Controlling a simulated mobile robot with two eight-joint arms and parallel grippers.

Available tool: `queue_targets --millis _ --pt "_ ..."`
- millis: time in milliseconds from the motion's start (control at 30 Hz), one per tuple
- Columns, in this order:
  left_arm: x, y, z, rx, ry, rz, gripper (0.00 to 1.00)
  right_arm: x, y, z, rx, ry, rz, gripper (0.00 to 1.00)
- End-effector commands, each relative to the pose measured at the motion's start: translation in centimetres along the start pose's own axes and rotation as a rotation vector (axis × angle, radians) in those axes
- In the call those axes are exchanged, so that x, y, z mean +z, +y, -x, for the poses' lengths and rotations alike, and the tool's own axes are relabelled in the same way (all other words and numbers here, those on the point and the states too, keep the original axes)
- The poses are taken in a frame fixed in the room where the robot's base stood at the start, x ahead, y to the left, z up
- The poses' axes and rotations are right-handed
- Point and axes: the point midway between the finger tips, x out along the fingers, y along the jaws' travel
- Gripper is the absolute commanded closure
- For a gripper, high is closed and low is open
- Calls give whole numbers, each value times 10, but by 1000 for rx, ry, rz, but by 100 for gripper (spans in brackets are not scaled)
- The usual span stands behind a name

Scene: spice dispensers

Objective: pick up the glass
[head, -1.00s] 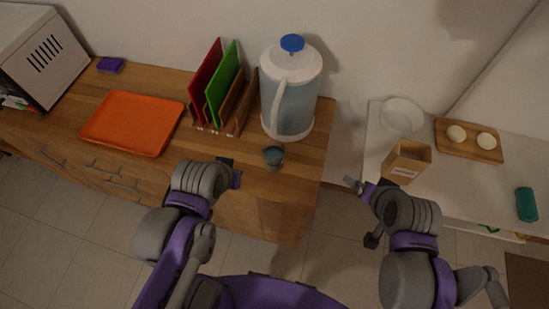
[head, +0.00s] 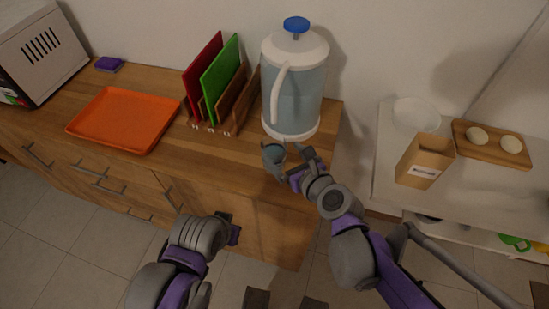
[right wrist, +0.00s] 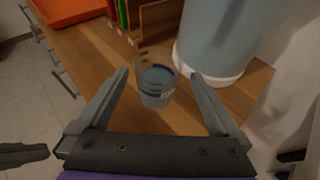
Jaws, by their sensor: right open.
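The glass (head: 272,154) is a small clear tumbler with a bluish look, upright on the wooden counter in front of the water dispenser. In the right wrist view the glass (right wrist: 156,80) stands just ahead of and between the two fingertips. My right gripper (head: 287,166) is open at the right side of the glass; its fingers (right wrist: 160,76) are spread wide and hold nothing. My left gripper (head: 232,228) hangs low in front of the cabinet, away from the glass; its jaw opening is not clear.
The large water dispenser (head: 294,90) with a blue knob stands right behind the glass. A rack with red and green boards (head: 219,80) and an orange tray (head: 124,120) lie to the left. A cardboard box (head: 424,161) stands on the white table at right.

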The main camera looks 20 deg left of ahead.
Motion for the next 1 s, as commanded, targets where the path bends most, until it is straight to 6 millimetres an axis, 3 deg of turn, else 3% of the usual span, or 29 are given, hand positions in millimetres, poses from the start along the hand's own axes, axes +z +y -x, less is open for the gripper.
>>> queue_targets --millis 100,367,700,1000 --pt "2 0 -3 0 -1 0 100 0 0 -19 2 1 2 0" --pt "3 0 -5 0 -2 0 100 -1 0 -39 0 1 3 0" --pt "5 0 -9 0 -3 0 100 -3 3 -82 1 1 4 0" --pt "5 0 -9 0 -3 0 100 -3 3 -87 0 1 5 0"
